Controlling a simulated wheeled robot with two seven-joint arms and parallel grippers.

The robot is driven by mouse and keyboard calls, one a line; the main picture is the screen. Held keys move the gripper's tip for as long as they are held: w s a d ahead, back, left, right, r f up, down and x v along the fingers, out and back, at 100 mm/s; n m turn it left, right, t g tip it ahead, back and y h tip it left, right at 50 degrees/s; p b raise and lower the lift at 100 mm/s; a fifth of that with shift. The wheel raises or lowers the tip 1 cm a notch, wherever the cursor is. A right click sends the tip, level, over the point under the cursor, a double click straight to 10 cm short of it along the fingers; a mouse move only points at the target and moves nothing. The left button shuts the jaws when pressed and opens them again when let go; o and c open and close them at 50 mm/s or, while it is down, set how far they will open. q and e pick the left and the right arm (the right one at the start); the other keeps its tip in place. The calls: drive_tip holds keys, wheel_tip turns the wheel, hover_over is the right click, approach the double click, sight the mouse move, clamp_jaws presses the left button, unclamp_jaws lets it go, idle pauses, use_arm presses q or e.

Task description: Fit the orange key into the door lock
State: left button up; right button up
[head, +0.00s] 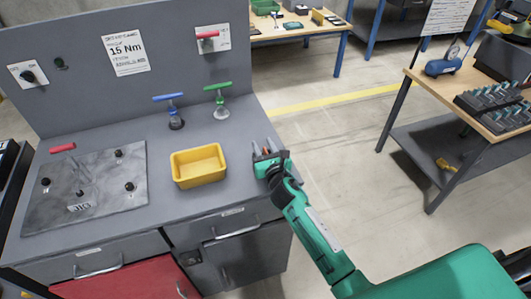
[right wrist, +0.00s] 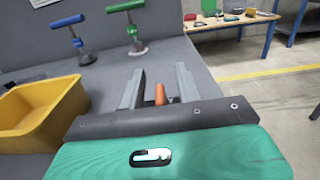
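The orange key (right wrist: 160,94) shows as a small orange piece between the fingers of my right gripper (right wrist: 159,88). In the head view only a bit of orange (head: 267,150) shows there, and the key's shape is mostly hidden. My right gripper (head: 267,158) is at the right edge of the grey bench top, right of the yellow bin. Its fingers are apart, with gaps visible on both sides of the orange piece. A grey cabinet door (head: 240,262) is below the bench top; I cannot make out its lock clearly. My left gripper is not in view.
A yellow bin (head: 198,166) stands on the bench (head: 235,189). Blue (head: 170,98) and green (head: 217,88) T-handles stand behind it. A metal plate with black knobs (head: 85,190) lies at left. The back panel holds a red-handled plate (head: 213,39) and a black-knobbed plate (head: 27,75).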

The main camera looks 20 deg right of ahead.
clamp_jaws()
drive_tip(key=shift+r, duration=0.5)
wheel_tip(320, 180, up, 19)
drive_tip(key=p, duration=0.1)
idle(0.4)
